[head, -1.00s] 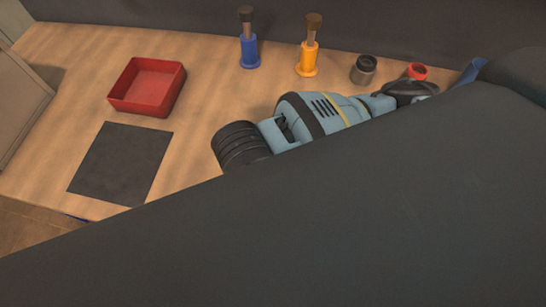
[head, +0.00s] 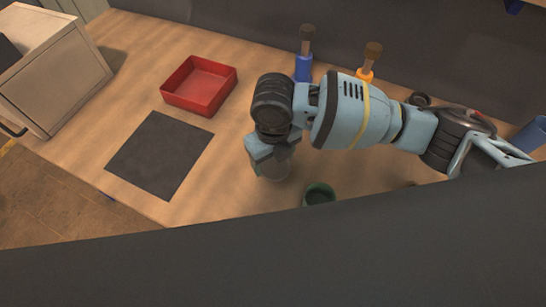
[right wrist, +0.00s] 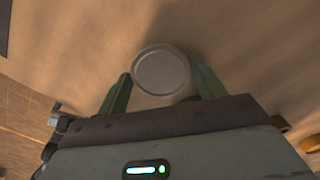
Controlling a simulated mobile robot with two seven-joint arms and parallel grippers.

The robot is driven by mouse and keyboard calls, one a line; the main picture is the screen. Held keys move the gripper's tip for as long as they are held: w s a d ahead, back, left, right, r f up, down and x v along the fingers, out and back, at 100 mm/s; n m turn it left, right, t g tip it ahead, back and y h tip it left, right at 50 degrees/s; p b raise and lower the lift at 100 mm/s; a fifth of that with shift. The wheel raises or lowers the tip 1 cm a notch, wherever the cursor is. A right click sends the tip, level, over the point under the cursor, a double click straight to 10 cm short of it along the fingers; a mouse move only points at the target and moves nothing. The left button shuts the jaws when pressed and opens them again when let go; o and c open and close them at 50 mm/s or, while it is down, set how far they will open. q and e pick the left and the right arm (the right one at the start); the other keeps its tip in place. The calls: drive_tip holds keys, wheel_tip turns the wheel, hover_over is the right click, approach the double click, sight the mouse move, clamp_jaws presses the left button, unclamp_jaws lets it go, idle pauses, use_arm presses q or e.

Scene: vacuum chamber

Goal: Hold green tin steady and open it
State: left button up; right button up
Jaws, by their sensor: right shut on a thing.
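My right gripper (head: 270,158) is low over the wooden table, right of the dark mat. In the right wrist view its greenish fingers (right wrist: 160,92) are shut on a round grey thing (right wrist: 162,71) with a pale rimmed flat top. In the head view this round thing (head: 275,168) shows only partly under the gripper. A green round tin (head: 318,194) stands just right of the gripper, apart from it. Its middle looks dark, and its lower part is hidden. I cannot tell whether the held thing is its lid. My left gripper is not in view.
A red tray (head: 199,86) and a dark square mat (head: 160,155) lie left of the arm. A beige cabinet (head: 55,75) stands at far left. Blue-handled (head: 304,66) and orange-handled (head: 366,74) tools stand behind. The near table edge is partly hidden.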

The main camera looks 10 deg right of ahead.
sight(273, 160)
drive_tip(key=shift+w, duration=0.5)
drive_tip(key=shift+w, duration=0.1)
drive_tip(key=shift+w, duration=0.35)
drive_tip(key=shift+f, duration=1.85)
drive_tip(key=shift+f, duration=0.2)
drive_tip(key=o, duration=1.1)
drive_tip(key=shift+r, duration=0.15)
wheel_tip(273, 160, up, 12)
drive_tip(key=shift+r+p, duration=0.1)
drive_tip(key=shift+p, duration=0.25)
